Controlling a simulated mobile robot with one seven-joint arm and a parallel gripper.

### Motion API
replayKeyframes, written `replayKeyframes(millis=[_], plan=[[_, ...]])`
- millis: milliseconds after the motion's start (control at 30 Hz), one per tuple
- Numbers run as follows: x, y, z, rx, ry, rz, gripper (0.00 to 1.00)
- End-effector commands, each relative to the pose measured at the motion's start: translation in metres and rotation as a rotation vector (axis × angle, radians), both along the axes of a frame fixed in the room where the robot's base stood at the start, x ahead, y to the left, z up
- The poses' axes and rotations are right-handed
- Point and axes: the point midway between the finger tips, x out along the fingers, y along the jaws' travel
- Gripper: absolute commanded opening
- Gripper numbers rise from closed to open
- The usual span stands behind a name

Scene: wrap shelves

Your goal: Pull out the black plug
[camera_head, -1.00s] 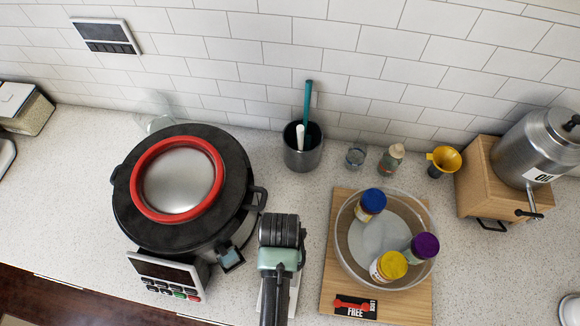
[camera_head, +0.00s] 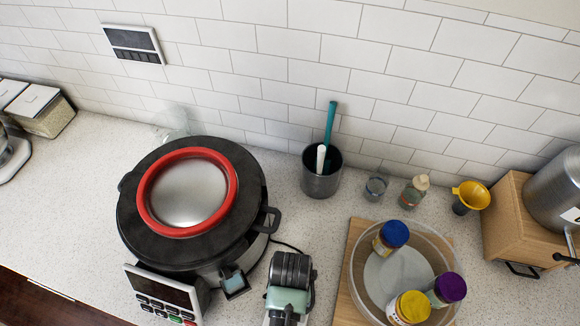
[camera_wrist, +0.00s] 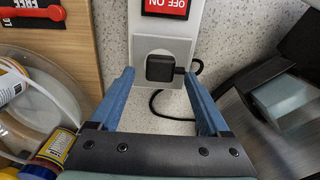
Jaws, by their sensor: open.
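The black plug (camera_wrist: 160,67) sits in a white socket plate (camera_wrist: 178,53) in the wrist view, with a black cord (camera_wrist: 158,108) leading off its right side. My gripper (camera_wrist: 159,76) is open. Its two blue fingers stand on the left and right of the plug, with a gap on each side. In the head view my gripper (camera_head: 289,292) is over the counter between the pot and the bowl, and it hides the plug there. A red OFF/ON switch (camera_wrist: 166,8) is on the same white unit, beyond the plug.
A black pot (camera_head: 140,215) with a red-rimmed lid stands left of my gripper. A clear bowl (camera_head: 358,290) of capped jars rests on a wooden board (camera_head: 357,232) to the right. A dark utensil cup (camera_head: 322,180) stands behind. The speckled counter (camera_head: 75,190) is clear at left.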

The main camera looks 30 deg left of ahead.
Motion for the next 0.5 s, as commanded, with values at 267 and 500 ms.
replayKeyframes(millis=[267, 500], plan=[[0.0, 0.0, -0.026, 0.0, 0.0, -0.001, 0.8], [0.0, -0.001, -0.026, -0.001, 0.0, -0.001, 0.8]])
